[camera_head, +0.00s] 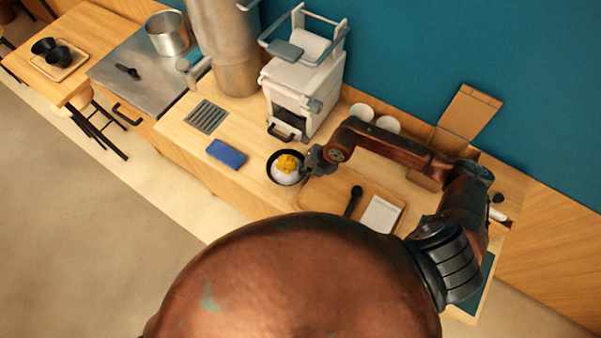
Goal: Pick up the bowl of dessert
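The bowl of dessert (285,169) is a dark round bowl with a white mound and a yellow-orange topping. It stands on the wooden counter, left of the wooden tray. My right gripper (308,167) is at the bowl's right rim, reached in from the right. The fingers are small and dark here, so I cannot tell whether they are open or closed on the rim. My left gripper is not in view.
The wooden tray (334,187) holds a black spoon (353,200) and a white card (381,214). A blue cloth (226,153) and a drain grate (206,117) lie left of the bowl. A white machine (303,84) stands behind it. White cups (387,124) stand behind my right arm.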

